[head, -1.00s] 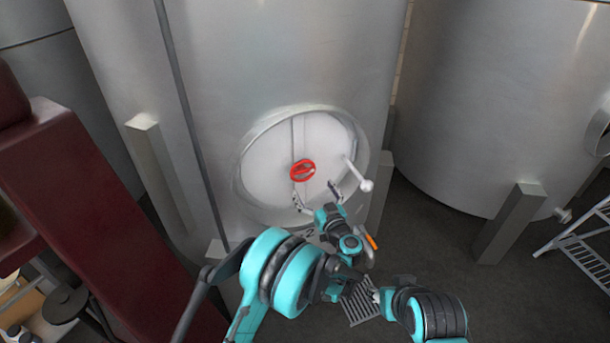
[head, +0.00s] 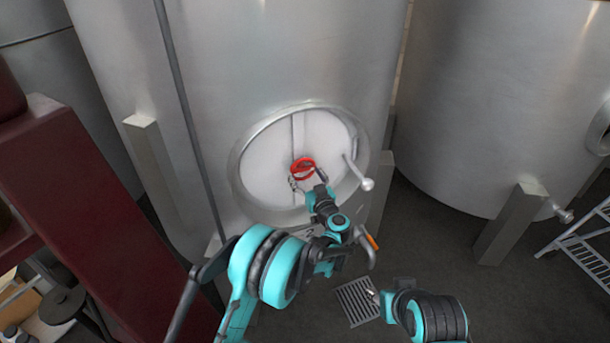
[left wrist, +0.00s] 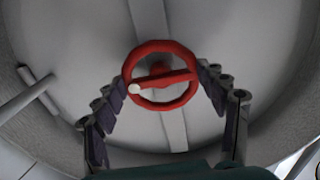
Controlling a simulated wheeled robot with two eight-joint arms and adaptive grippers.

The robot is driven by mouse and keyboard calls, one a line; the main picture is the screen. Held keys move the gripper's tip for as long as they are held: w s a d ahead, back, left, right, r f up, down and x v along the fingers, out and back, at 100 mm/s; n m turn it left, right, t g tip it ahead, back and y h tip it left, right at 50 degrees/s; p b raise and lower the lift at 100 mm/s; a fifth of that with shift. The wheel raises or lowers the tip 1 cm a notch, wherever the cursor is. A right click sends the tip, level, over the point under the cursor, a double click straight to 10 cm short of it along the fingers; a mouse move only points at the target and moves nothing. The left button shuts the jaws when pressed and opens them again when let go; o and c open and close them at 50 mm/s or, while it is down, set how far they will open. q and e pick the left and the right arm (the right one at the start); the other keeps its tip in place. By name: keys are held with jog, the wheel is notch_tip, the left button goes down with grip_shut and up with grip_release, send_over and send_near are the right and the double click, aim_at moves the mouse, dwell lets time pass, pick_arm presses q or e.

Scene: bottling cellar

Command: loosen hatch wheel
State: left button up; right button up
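The red hatch wheel (head: 303,168) sits in the middle of the pale round hatch door (head: 268,170) on the steel tank. In the left wrist view the wheel (left wrist: 128,84) shows as a red ring with a crossbar and a small white spot. My left gripper (head: 306,175) is at the wheel. In the left wrist view its fingers (left wrist: 161,82) are spread, one on each side of the ring, with tips close to the rim. I cannot tell whether they touch it. My right arm shows at the bottom of the head view, but its gripper fingers cannot be made out.
A lever with a white knob (head: 367,184) sticks out at the hatch's right edge. Steel tank legs (head: 157,165) stand on both sides. A dark red structure (head: 75,200) is at the left. A floor grate (head: 355,302) and a metal stand (head: 590,245) are on the dark floor.

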pick_arm(q)
jog(key=shift+n, duration=0.3)
jog(key=n+b, duration=0.1)
jog(key=n, duration=0.4)
jog(key=n+b, duration=0.1)
jog(key=n, duration=1.1)
jog(key=shift+w+d+r+b, duration=0.1)
jog(key=shift+d+r+b, duration=0.15)
jog(key=shift+b, duration=0.15)
jog(key=n, duration=0.6)
jog(key=shift+r, duration=0.1)
jog(key=shift+n, duration=0.3)
jog(key=o, duration=1.2)
jog(key=shift+c, duration=0.2)
